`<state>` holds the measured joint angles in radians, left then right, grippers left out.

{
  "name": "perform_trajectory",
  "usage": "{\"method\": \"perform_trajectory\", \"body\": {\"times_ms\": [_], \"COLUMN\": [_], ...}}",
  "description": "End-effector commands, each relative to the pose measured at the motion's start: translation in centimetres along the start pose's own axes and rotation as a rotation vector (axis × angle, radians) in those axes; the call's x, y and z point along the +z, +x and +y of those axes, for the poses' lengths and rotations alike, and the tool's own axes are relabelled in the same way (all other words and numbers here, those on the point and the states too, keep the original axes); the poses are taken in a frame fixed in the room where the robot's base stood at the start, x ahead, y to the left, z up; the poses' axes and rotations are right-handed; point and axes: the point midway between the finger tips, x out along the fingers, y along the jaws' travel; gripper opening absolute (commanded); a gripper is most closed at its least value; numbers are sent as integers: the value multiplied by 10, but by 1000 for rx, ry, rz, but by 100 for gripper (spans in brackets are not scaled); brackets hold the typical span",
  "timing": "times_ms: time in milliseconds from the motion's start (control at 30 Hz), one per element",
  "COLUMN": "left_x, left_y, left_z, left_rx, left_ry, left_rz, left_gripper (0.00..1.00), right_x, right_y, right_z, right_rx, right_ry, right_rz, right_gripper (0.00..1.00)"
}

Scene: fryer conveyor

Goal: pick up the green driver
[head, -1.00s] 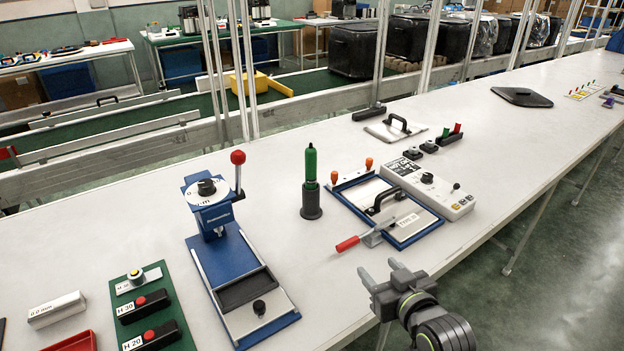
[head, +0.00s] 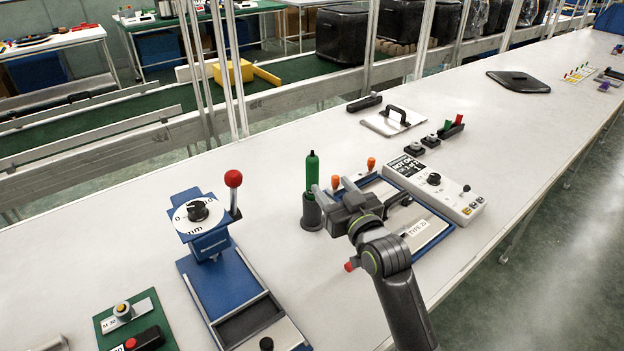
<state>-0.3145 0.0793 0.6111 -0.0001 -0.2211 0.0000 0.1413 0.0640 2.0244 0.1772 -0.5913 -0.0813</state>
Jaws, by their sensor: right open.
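The green driver (head: 312,172) stands upright in a dark round holder (head: 311,213) near the middle of the table. My right gripper (head: 326,198) is open, its fingers pointing left at the lower part of the driver, just above the holder. One finger overlaps the driver and holder in the picture. I cannot tell whether the fingers touch the driver or lie on both sides of it. My left gripper is not in view.
A blue-framed fixture (head: 432,240) lies under and beside my right arm, with orange knobs (head: 371,163). A white control box (head: 448,192) is right of it. A blue press (head: 208,237) with a red-knobbed lever (head: 234,180) stands left. The table behind the driver is clear.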

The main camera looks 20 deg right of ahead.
Motion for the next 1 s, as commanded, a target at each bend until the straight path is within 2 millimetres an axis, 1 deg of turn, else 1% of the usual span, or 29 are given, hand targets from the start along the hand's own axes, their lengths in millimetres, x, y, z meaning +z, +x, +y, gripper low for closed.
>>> {"method": "perform_trajectory", "body": {"times_ms": [33, 200, 300, 400, 567, 733, 800, 900, 1000], "left_x": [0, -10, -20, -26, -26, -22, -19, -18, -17], "left_y": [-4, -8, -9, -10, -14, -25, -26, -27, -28], "left_z": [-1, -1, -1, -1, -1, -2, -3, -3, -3], "left_rx": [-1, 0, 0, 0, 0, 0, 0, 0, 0], "left_ry": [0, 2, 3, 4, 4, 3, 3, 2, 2], "left_rz": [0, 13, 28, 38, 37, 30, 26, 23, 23], "left_gripper": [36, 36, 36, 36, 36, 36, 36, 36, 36], "right_x": [-3, -2, -1, -1, -3, -9, -7, -6, -6], "right_y": [10, 36, 46, 52, 59, 81, 89, 98, 103], "right_z": [0, 0, 0, 0, -1, -3, -3, -3, -3], "right_rx": [-1, 0, 0, 0, 0, 0, 0, 0, 1], "right_ry": [0, -1, -1, -1, 0, 0, 0, 0, 0], "right_rz": [1, -1, 0, 0, 0, 0, -2, -1, -1], "right_gripper": [53, 53, 53, 53, 53, 53, 53, 53, 53]}}
